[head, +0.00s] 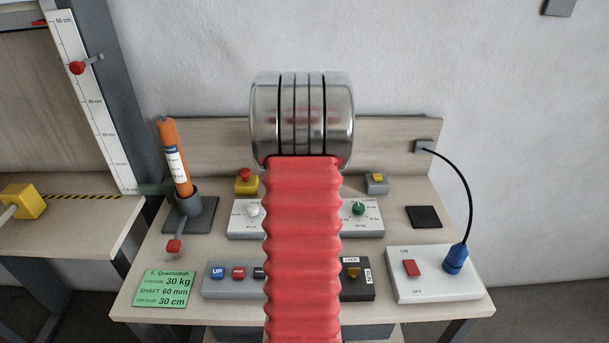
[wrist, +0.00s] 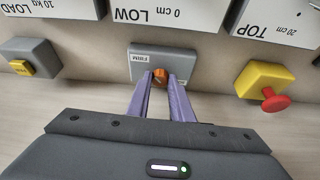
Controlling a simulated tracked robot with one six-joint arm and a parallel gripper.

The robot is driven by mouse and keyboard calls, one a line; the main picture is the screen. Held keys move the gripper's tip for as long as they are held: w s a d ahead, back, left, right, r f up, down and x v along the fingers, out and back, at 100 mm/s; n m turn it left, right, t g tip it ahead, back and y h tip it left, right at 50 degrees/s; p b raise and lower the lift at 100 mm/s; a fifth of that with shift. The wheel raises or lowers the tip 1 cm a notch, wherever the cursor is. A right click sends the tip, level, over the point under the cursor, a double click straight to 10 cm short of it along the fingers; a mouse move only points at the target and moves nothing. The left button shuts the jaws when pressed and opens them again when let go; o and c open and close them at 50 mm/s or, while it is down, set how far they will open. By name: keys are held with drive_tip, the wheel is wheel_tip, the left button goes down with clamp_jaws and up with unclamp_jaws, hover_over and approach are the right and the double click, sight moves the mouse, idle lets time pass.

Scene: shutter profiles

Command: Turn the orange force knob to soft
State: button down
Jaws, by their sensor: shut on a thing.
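In the wrist view the small orange force knob (wrist: 160,74) sits on the front of a grey box (wrist: 188,61). An upside-down label reading FIRM is on the box, beside the knob. My gripper (wrist: 160,80) has its two purple fingers closed in on the knob, one on each side, and is shut on it. The knob is mostly covered by the fingertips, so I cannot tell which way it points. In the head view my red arm hides the knob, its box and the gripper.
A red mushroom button (wrist: 275,101) on a yellow box stands right of the gripper in the wrist view. A grey box with a yellow button (wrist: 21,67) is at left. LOAD, LOW and TOP panels line the top edge. An orange tube (head: 172,150) stands at left on the bench.

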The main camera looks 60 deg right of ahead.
drive_tip(key=n+t, duration=0.1)
drive_tip(key=n, duration=0.2)
drive_tip(key=n+t+y, duration=0.1)
drive_tip(key=n, duration=0.1)
drive_tip(key=shift+d+r+n, duration=0.1)
drive_tip(key=shift+n, duration=0.3)
drive_tip(key=n+y, duration=0.1)
drive_tip(key=n, duration=0.3)
drive_tip(key=n+y, duration=0.1)
drive_tip(key=shift+s+d+n+t+y, duration=0.1)
drive_tip(key=shift+d+n+t+y, duration=0.2)
drive_tip(key=shift+n+t, duration=0.1)
idle(0.4)
drive_tip(key=c, duration=1.6)
unclamp_jaws()
drive_tip(key=shift+s, duration=0.1)
drive_tip(key=shift+o, duration=0.2)
drive_tip(key=v, duration=1.3)
drive_tip(key=shift+r, duration=0.35)
